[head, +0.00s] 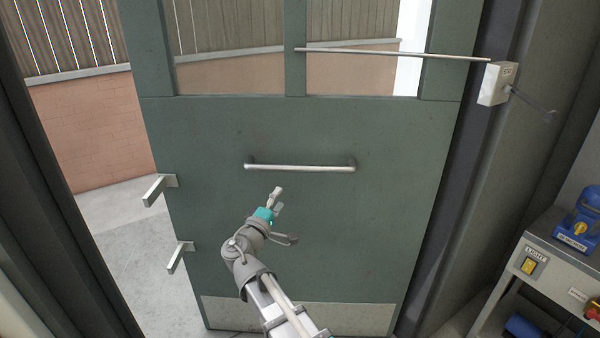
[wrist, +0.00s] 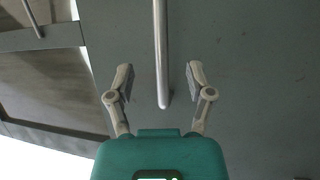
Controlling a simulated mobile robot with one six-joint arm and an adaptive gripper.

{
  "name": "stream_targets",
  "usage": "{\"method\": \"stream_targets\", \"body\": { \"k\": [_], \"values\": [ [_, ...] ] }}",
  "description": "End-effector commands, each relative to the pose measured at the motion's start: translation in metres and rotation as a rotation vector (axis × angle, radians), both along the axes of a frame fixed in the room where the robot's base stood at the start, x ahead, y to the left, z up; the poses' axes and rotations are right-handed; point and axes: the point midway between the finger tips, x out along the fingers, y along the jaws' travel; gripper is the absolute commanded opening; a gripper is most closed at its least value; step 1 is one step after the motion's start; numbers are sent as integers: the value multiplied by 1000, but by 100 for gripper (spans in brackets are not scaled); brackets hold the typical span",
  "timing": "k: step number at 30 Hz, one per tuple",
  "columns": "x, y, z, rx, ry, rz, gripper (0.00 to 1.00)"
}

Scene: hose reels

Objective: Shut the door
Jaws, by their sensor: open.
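The grey-green door (head: 300,235) stands ajar, with an open gap along its left side. A straight metal pull handle (head: 300,168) runs level across its middle. Two lever handles, upper (head: 158,188) and lower (head: 179,256), stick out at its left edge. My gripper (head: 277,198) is open and empty, just below the pull handle in the head view. In the wrist view, the pull handle (wrist: 161,40) runs upward between the two fingers of my gripper (wrist: 159,68). I cannot tell how far it lies beyond the fingertips, and no contact shows.
A thin metal rod (head: 395,53) runs from the door's window bar to a white box (head: 496,84) on the right frame. A grey bench (head: 560,262) with a light switch and a blue device stands at right. Paving and a brick wall (head: 92,125) show outside.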

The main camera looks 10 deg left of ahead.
Motion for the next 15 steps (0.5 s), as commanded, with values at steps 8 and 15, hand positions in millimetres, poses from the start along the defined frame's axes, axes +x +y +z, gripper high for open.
{"method": "stream_targets", "body": {
  "k": [8, 15],
  "values": [
    [0, -1, 0, 0, 1, -1, 68],
    [8, -2, 2, 2, 1, -3, 68]
  ]
}}
